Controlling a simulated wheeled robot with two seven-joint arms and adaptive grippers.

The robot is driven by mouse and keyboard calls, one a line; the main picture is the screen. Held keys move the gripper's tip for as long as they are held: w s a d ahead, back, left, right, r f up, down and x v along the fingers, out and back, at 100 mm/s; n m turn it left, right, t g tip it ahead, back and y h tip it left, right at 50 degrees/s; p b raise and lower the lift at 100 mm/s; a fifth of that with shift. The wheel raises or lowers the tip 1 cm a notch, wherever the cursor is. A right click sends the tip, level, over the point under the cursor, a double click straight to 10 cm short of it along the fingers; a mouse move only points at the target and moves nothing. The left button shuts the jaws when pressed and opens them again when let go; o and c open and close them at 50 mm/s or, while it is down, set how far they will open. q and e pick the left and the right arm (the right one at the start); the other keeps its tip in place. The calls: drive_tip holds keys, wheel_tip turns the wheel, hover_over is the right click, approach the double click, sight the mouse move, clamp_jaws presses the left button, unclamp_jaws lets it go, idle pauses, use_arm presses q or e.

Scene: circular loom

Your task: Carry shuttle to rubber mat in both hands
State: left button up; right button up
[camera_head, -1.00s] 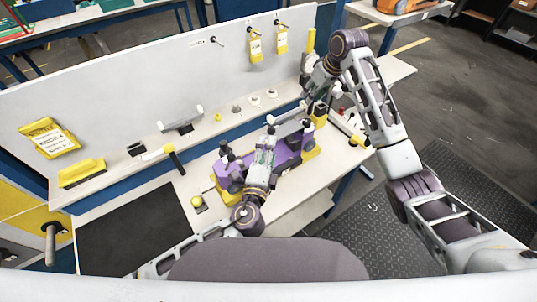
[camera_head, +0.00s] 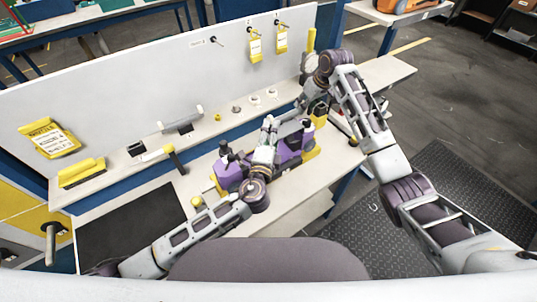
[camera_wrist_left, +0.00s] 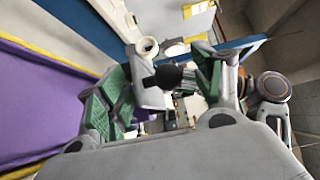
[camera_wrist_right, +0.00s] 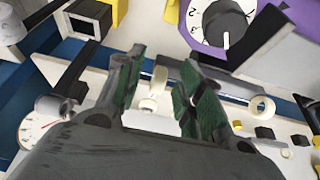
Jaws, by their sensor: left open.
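The purple shuttle (camera_head: 229,174) with yellow ends lies on the bench, partly hidden by my left arm. Its purple side also fills the left of the left wrist view (camera_wrist_left: 40,105), and a purple part with a dial shows in the right wrist view (camera_wrist_right: 270,42). My left gripper (camera_head: 272,127) is open above the shuttle. In the left wrist view a black knob (camera_wrist_left: 168,76) shows between its green-padded fingers, not clasped. My right gripper (camera_head: 313,104) is near the shuttle's right end; its green pads (camera_wrist_right: 160,100) stand apart with nothing between them. The black rubber mat (camera_head: 130,228) lies bare at front left.
A white back panel (camera_head: 130,80) with hanging yellow tags (camera_head: 255,47) rises behind the bench. A ledge (camera_head: 110,178) carries a yellow block (camera_head: 82,172), a black-handled tool (camera_head: 177,160) and small round parts (camera_head: 255,100). Bench between shuttle and mat is mostly clear.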

use_arm(q)
drive_tip(key=c, duration=0.8)
use_arm(e)
drive_tip(key=c, duration=0.7)
use_arm(q)
clamp_jaws()
use_arm(e)
clamp_jaws()
use_arm(q)
drive_tip(key=shift+r, duration=0.25)
use_arm(e)
drive_tip(key=shift+r, duration=0.25)
